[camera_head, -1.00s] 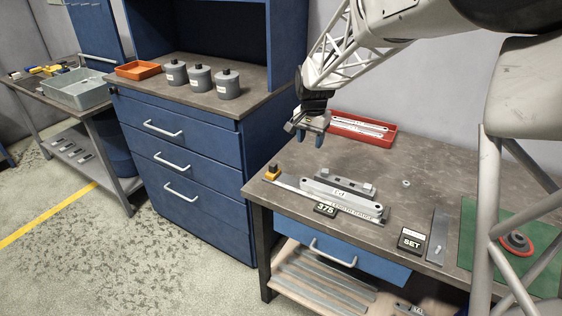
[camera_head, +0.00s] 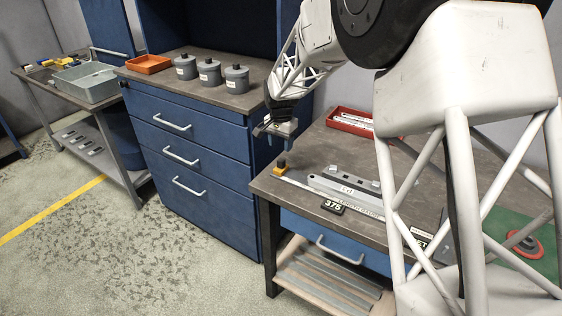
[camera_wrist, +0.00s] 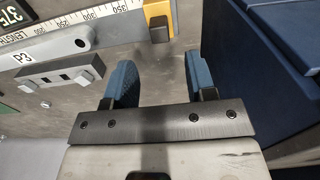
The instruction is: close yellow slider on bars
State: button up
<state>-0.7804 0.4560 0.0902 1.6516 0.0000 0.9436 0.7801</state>
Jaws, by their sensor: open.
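The yellow slider (camera_head: 280,168) with its black knob sits at the left end of a flat scale ruler near the workbench's left edge. In the wrist view the slider (camera_wrist: 157,20) is at the top centre, ahead of my fingers. A long grey bar (camera_wrist: 45,48) lies along the scale, its rounded end a clear gap from the slider. The bar also shows in the head view (camera_head: 350,193).
A black 375 tag (camera_head: 333,207) lies in front of the scale. A red tray (camera_head: 352,121) with bars stands at the back. The blue drawer cabinet (camera_head: 195,150) rises close to the left. My arm hides much of the bench's right side.

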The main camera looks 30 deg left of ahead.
aim_at(281, 160)
jog(key=shift+f, duration=0.15)
jog(key=shift+f, duration=3.75)
grip_shut()
